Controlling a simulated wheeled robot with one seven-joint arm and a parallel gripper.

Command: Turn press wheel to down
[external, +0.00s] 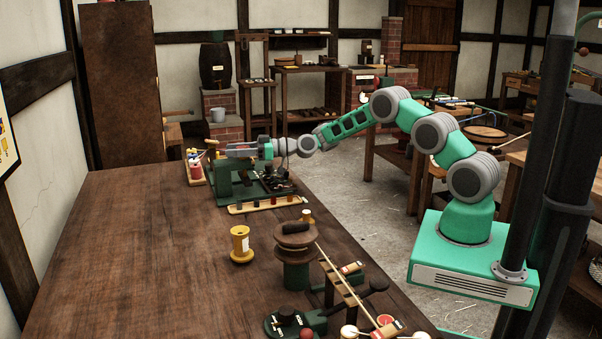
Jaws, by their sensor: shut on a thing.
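The green press (223,182) stands on the far part of the wooden table, at the left of the external view. My gripper (230,149) reaches in from the right, level, at the top of the press. Its jaws are shut on the press wheel there. The gripper covers most of the wheel, so its angle and its up or down setting cannot be told. A small orange-tan piece (211,143) shows just left of the fingertips; I cannot tell whether it belongs to the wheel.
A rack with red and yellow pieces (195,168) stands close left of the press. A wooden strip with pegs (266,205) lies in front. A yellow spool (241,244) and a dark-topped green post (295,258) stand nearer. The table's left part is clear.

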